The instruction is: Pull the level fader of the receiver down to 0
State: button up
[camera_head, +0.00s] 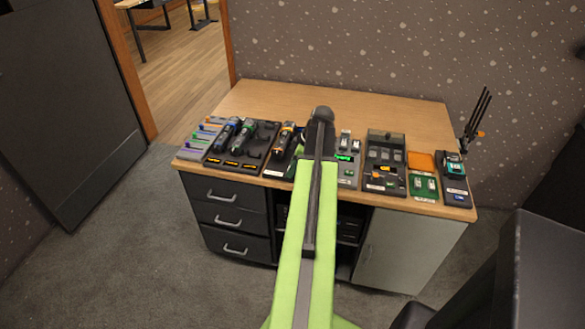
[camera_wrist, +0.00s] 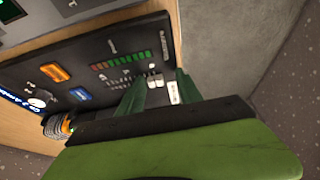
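In the wrist view a dark panel (camera_wrist: 105,62), which looks like the receiver, carries a green-to-red level meter, an orange button (camera_wrist: 55,72), a blue button (camera_wrist: 80,94) and a round knob. A small pale cap (camera_wrist: 155,80), probably the level fader, sits near the panel's edge by the meter. My gripper (camera_wrist: 160,78) has its two green fingers apart, with the pale cap between their tips. Whether a finger touches it I cannot tell. In the head view my arm reaches over the desk and hides the gripper and part of the device row.
The wooden desk (camera_head: 390,108) holds a row of panels along its front. A dark panel with handheld devices (camera_head: 243,140) is left of my arm; a fader panel (camera_head: 384,165) and a device with antennas (camera_head: 455,180) are right. The desk's back is clear.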

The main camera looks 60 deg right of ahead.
jog(key=shift+d, duration=0.1)
jog(key=shift+r+p, duration=0.3)
jog(key=p+v, duration=1.5)
jog(key=v, duration=0.1)
jog(key=shift+s+r, duration=0.3)
jog(key=shift+s, duration=0.05)
